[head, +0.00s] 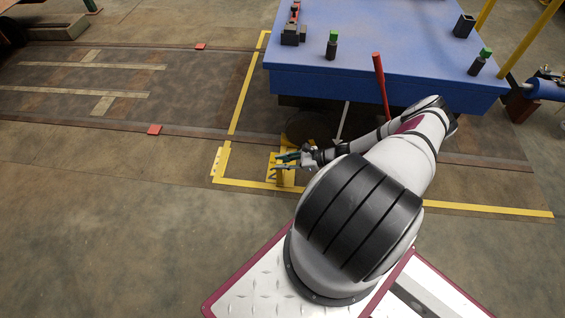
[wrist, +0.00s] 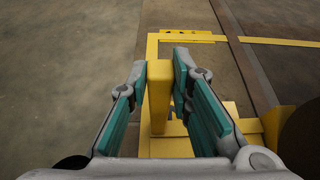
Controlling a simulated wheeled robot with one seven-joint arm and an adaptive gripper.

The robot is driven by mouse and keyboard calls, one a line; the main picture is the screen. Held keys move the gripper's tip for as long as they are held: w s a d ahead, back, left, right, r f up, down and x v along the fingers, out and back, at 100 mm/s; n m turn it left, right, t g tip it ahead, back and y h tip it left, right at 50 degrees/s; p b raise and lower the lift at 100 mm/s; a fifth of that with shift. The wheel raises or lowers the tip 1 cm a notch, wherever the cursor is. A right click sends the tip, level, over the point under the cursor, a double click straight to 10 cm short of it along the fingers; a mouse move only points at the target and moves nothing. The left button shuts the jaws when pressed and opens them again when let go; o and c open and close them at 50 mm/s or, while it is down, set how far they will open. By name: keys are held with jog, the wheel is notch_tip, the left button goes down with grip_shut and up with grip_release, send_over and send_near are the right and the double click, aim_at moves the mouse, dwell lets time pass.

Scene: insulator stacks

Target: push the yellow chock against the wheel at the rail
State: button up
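The yellow chock (head: 274,171) sits on the floor at the near rail, with an upright yellow bar (wrist: 159,95) standing up from it. My gripper (head: 286,161) is low over it, and its teal-padded fingers (wrist: 159,72) lie on both sides of the bar, their tips seeming to touch it. The dark wheel (head: 306,126) is under the blue cart's near left corner, just behind the chock. In the wrist view the wheel's dark edge (wrist: 303,140) shows at the right. I cannot tell whether chock and wheel touch, as my gripper and the cart hide part of it.
The blue cart (head: 350,80) stands above my forearm, with a red lever (head: 380,82) at its near side. Yellow floor lines (head: 240,100) border the spot. The near rail (head: 100,122) runs left, with a red block (head: 154,130) beside it. The floor at the left is open.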

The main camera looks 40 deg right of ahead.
jog(key=o, duration=0.4)
jog(key=shift+d+r, duration=0.1)
jog(key=shift+d, duration=0.05)
jog(key=shift+o, duration=0.6)
jog(key=shift+s, duration=0.1)
jog(key=v, duration=1.2)
notch_tip(320, 180, up, 8)
jog(key=p, duration=0.6)
